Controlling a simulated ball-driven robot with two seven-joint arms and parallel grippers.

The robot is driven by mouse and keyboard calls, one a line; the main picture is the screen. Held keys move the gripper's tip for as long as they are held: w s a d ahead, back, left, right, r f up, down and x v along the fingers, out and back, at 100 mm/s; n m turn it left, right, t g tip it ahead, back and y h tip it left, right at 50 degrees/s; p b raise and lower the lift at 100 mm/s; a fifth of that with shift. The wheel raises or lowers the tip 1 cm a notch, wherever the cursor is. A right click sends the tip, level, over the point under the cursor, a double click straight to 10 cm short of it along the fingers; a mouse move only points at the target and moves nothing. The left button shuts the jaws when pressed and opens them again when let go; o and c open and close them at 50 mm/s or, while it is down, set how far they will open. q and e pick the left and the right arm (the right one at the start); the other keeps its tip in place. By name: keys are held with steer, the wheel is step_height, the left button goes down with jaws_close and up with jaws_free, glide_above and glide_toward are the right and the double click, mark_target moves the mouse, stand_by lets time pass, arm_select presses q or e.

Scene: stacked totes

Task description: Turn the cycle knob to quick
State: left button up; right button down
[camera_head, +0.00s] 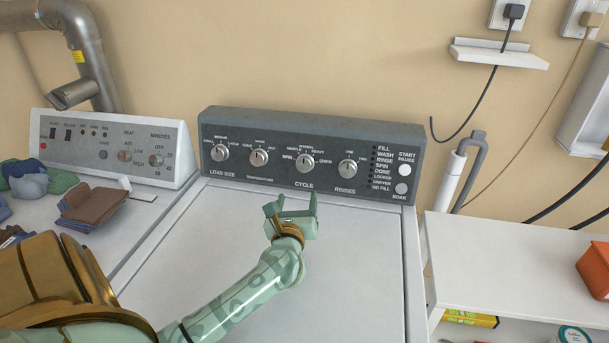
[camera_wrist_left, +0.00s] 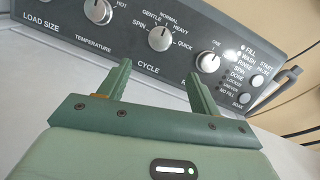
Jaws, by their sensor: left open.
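The cycle knob (camera_head: 305,163) is a round silver dial on the washer's dark control panel, third from the left. Labels around it include SPIN, NORMAL, HEAVY and, at its right, QUICK. It also shows in the left wrist view (camera_wrist_left: 160,39), beyond the fingertips. I cannot tell for sure which label its pointer faces. My left gripper (camera_head: 293,202) is open and empty, over the white washer top just in front of and below the panel. In the wrist view its two green fingers (camera_wrist_left: 159,70) point toward the knob, apart from it. My right gripper is not in view.
Load size (camera_head: 220,152), temperature (camera_head: 259,158) and rinses (camera_head: 347,168) knobs flank the cycle knob. The start button (camera_head: 404,170) is at the panel's right. A dryer panel (camera_head: 115,145) and folded cloths (camera_head: 95,205) are at left. A white shelf (camera_head: 510,260) stands at right.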

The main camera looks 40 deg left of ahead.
mark_target(304, 168)
arm_select(q)
steer(key=b+x, duration=0.2)
steer(key=x, duration=1.1)
steer(key=shift+w+a+b, duration=0.1)
steer(key=shift+w+b, duration=0.2)
steer(key=c, duration=1)
